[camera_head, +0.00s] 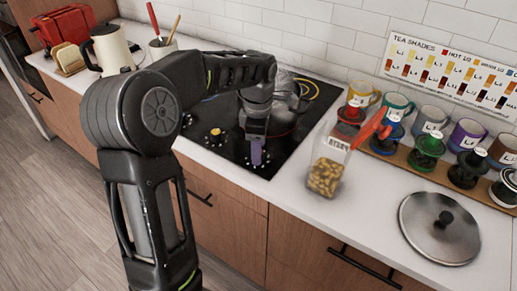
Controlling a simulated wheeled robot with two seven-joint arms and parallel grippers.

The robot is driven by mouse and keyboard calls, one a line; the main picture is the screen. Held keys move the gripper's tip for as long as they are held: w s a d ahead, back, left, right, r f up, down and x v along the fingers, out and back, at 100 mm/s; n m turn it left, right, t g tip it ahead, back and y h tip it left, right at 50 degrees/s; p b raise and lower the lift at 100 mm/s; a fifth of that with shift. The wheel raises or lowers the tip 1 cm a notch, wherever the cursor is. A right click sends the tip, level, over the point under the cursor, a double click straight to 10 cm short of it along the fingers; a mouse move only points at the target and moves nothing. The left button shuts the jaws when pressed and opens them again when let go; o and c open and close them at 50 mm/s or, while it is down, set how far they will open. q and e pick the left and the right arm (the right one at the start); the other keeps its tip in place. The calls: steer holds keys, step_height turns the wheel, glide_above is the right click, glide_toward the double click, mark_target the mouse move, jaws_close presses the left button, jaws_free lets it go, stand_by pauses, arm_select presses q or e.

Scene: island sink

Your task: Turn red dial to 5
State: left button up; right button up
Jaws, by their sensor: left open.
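My left gripper (256,152) hangs over the front part of the black cooktop (228,152), with its fingers pointing down. It is open, and I see nothing between its fingers. Small light-coloured, knob-like spots (215,131) show on the cooktop to its left. A red rounded piece (351,114) stands in front of the yellow mug, at the left end of a row of coloured pieces. I cannot tell which thing is the red dial, and no number 5 setting is readable. The left gripper and wrist hide part of the cooktop. My right gripper is not in view.
A pot (286,92) stands behind the gripper. A jar of nuts (327,167) is at the right, with an orange-red object (371,128) beside it. Mugs (397,106) line the wall. A lid (439,227) lies on the front counter; kettle (111,49) and toaster (64,24) are far left.

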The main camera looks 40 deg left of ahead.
arm_select(q)
steer(key=shift+f, duration=0.65)
jaws_close()
